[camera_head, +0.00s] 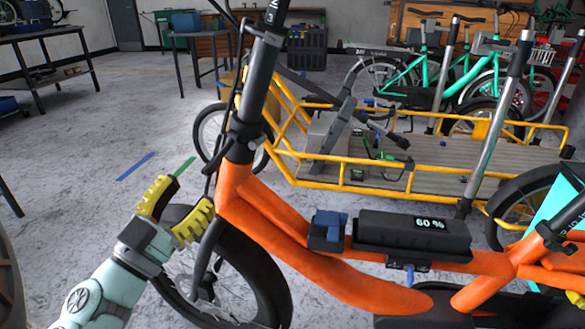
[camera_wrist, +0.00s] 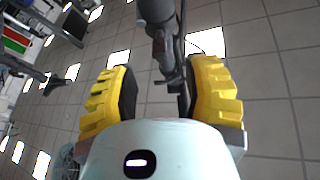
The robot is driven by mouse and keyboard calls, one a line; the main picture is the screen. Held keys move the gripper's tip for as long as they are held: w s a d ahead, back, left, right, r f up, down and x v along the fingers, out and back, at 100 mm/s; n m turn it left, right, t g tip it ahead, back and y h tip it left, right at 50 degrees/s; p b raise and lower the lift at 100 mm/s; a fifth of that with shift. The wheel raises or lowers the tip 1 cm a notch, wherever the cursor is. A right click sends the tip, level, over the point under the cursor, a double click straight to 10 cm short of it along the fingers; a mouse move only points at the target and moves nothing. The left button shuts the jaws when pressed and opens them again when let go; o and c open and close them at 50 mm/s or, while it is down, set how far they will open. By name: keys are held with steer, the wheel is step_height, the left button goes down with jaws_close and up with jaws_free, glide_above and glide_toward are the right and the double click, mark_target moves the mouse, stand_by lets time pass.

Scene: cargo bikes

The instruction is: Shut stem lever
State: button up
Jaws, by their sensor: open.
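The orange cargo bike (camera_head: 300,245) stands in front of me with a dark upright stem (camera_head: 258,85). A dark clamp (camera_head: 233,138) sits low on the stem, just above the orange head tube. The lever is not clearly told apart from the clamp and cables in the head view. In the wrist view the stem (camera_wrist: 155,12) comes down from the top, with a small dark lever-like part (camera_wrist: 170,82) at its lower end. My gripper (camera_head: 192,193) is open and empty, left of and below the clamp. In the wrist view its yellow fingers (camera_wrist: 165,70) stand either side of that part; contact cannot be told.
Dark cables (camera_head: 211,150) hang beside the stem near my gripper. The front wheel (camera_head: 255,275) is below. A battery (camera_head: 412,237) reading 60 % sits on the frame. A yellow-framed cargo bike (camera_head: 350,188) stands behind.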

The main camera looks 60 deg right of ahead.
mark_target(210, 169)
steer(key=b+x, duration=0.1)
steer(key=x, duration=0.7)
steer(key=shift+s+d, duration=0.1)
jaws_close()
stand_by(0.5)
